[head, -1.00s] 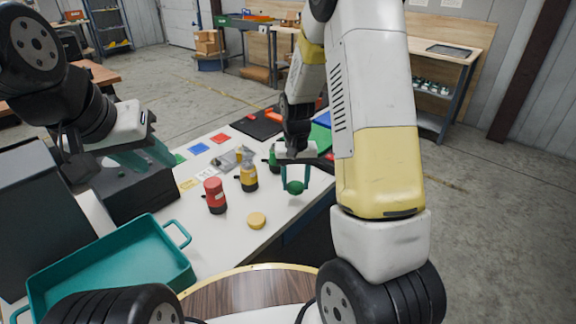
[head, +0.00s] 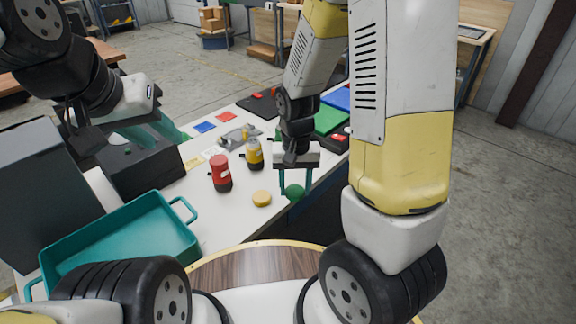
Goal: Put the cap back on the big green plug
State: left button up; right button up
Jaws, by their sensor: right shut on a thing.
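My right gripper (head: 295,188) points down near the table's right edge. Its two teal fingers are shut on a round green cap (head: 294,192), held at the fingertips. The big green plug is not clearly visible; my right gripper and wrist cover the area where green showed earlier. My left gripper (head: 152,131) is at the left, above and beside a black box. Its teal fingers look spread, with nothing seen between them.
A red plug (head: 221,174) and a yellow plug (head: 255,154) stand left of my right gripper. A yellow cap (head: 262,199) lies on the white table (head: 226,221). A teal tray (head: 130,238) is at the left. Coloured mats lie farther back.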

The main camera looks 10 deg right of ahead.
jog(key=shift+n, duration=0.7)
jog(key=w+d+f, duration=0.1)
jog(key=w, duration=0.2)
jog(key=w+d, duration=0.2)
jog(key=w, duration=0.1)
jog(key=w+d+f, duration=0.1)
jog(key=w, duration=0.3)
jog(key=shift+w+d+f, duration=0.1)
jog(key=shift+d+f, duration=0.1)
jog(key=shift+f, duration=0.1)
jog(key=shift+d, duration=0.15)
